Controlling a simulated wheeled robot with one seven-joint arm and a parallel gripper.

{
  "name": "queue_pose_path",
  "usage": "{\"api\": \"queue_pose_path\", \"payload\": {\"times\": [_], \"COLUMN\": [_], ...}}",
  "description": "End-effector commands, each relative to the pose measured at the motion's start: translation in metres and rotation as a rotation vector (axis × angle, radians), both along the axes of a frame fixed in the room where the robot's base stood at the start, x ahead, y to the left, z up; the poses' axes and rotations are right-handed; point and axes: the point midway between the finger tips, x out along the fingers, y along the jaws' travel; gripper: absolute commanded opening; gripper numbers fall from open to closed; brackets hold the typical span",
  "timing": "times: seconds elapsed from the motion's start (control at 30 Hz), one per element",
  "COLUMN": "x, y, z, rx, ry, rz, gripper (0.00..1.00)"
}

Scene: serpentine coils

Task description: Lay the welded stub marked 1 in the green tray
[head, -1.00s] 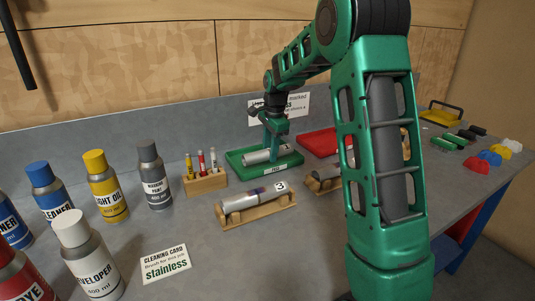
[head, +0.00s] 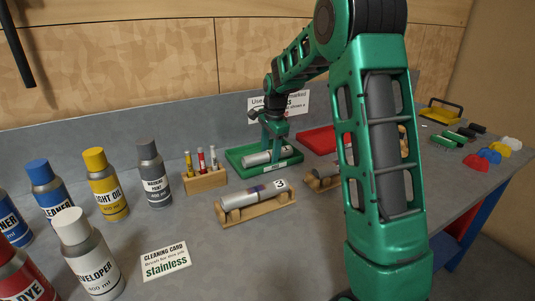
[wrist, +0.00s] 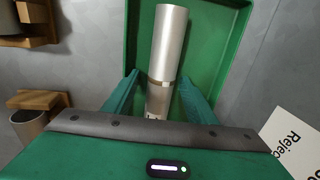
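A silver welded stub (head: 262,157) lies in the green tray (head: 236,164); its mark cannot be read, so I cannot tell if it is stub 1. My gripper (head: 272,152) is down at the stub from above. In the wrist view the stub (wrist: 166,50) lies lengthwise on the floor of the tray (wrist: 205,45). My gripper's fingers (wrist: 160,84) stand on either side of it, with gaps showing between them and the metal. The gripper looks open around the stub.
A stub marked 3 (head: 252,193) rests on a wooden cradle (head: 258,212) in front of the tray. Another cradle (head: 322,184) is partly hidden by my arm. A red tray (head: 316,139) lies to the right. A tube rack (head: 206,180) and several bottles stand left.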

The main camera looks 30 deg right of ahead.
Motion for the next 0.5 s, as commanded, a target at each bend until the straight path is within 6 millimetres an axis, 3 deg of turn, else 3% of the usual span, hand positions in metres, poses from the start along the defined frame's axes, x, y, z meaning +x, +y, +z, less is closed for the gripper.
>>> {"api": "queue_pose_path", "payload": {"times": [0.3, 0.5], "x": [0.0, 0.0], "y": [0.001, 0.001], "z": [0.002, 0.024], "rx": [0.0, 0.0], "ry": [-0.001, -0.004], "rz": [0.001, 0.001], "gripper": [0.51, 0.51]}}
